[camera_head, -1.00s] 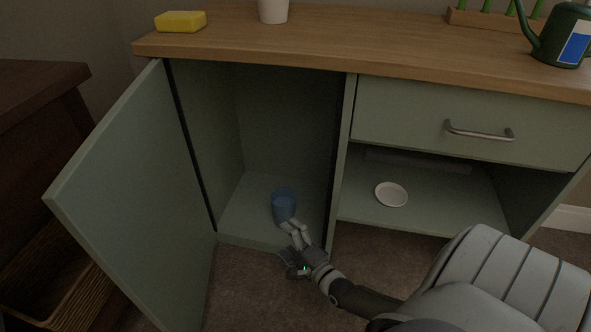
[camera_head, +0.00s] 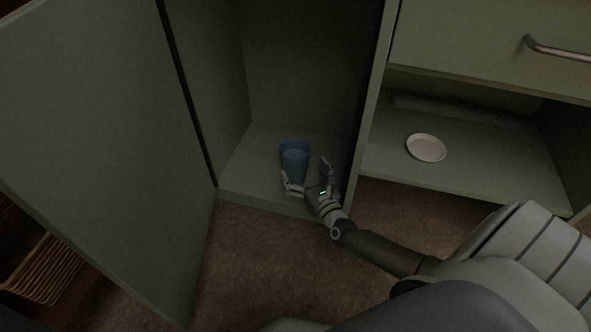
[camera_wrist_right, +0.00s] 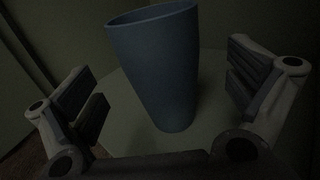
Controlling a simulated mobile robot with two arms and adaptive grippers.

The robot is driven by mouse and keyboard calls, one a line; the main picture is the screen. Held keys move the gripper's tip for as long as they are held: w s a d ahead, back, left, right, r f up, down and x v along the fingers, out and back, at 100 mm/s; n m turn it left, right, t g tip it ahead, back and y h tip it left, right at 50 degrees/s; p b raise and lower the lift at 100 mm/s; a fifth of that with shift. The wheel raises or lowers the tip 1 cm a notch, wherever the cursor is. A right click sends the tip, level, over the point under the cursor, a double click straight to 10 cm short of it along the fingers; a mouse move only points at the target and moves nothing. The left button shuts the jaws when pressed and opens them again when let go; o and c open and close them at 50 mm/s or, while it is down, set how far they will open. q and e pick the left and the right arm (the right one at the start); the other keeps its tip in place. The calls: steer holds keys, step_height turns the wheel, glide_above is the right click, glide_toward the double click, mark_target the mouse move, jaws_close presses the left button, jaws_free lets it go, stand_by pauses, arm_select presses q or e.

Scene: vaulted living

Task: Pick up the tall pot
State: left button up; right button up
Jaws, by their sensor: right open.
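The tall pot (camera_head: 294,155) is blue and tapers toward its base. It stands upright on the floor of the open left cabinet compartment, near the front. My right gripper (camera_head: 307,176) is at the front of the compartment, open, with its fingers spread on the near side of the pot. In the right wrist view the pot (camera_wrist_right: 160,65) stands between the two spread fingers of the gripper (camera_wrist_right: 168,88), with a gap on each side. My left gripper is not in view.
The cabinet door (camera_head: 95,150) stands open on the left. A divider (camera_head: 376,100) closes the compartment on the right. Beyond it, a white saucer (camera_head: 426,147) lies on an open shelf below a drawer (camera_head: 480,45). A wicker basket (camera_head: 45,268) sits at lower left.

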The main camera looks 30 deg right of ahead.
mark_target(289, 148)
steer(key=w, duration=0.2)
steer(key=w+b, duration=0.2)
steer(key=w, duration=0.1)
steer(key=shift+w+d+r, duration=0.3)
steer(key=shift+d+r, duration=0.05)
steer(key=shift+d, duration=0.05)
steer(key=c, duration=1)
steer(key=shift+c, duration=0.5)
steer(key=shift+r, duration=0.1)
